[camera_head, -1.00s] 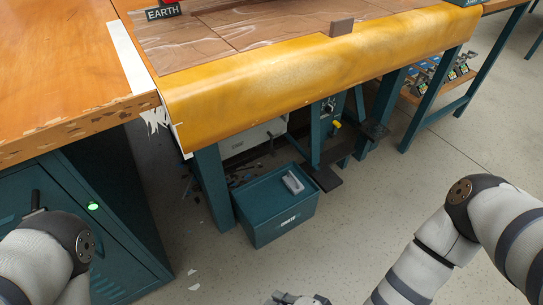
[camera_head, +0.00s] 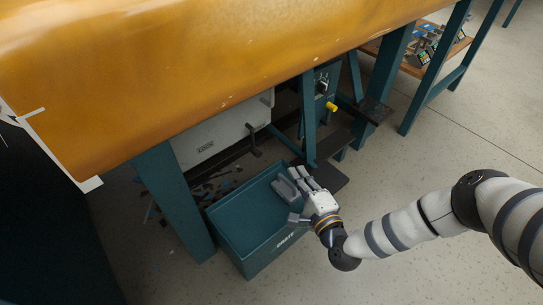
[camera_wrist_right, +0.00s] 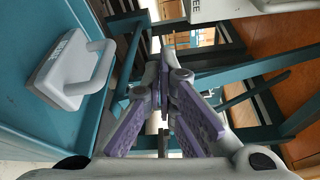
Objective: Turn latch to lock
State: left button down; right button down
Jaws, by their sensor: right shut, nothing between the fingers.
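My right gripper (camera_head: 294,178) is shut and empty, above the teal crate (camera_head: 249,262) under the workbench. In the wrist view its purple-padded fingers (camera_wrist_right: 165,85) meet in front of the camera. A black lever (camera_head: 253,140) sticks out of the front of a light grey cabinet (camera_head: 207,142), beyond the gripper and apart from it. A dark bar, perhaps this lever, shows right of the fingers in the wrist view (camera_wrist_right: 250,91). I cannot tell for sure which part is the latch. My left gripper is not in view.
A grey block with a handle (camera_head: 285,190) lies in the crate beside my gripper; it also shows in the wrist view (camera_wrist_right: 72,72). Open floor (camera_head: 420,265) lies at the right.

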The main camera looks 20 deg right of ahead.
jog(key=w+a+b, duration=0.3)
jog(key=w+a, duration=0.1)
jog(key=w, duration=0.4)
jog(key=shift+w, duration=0.3)
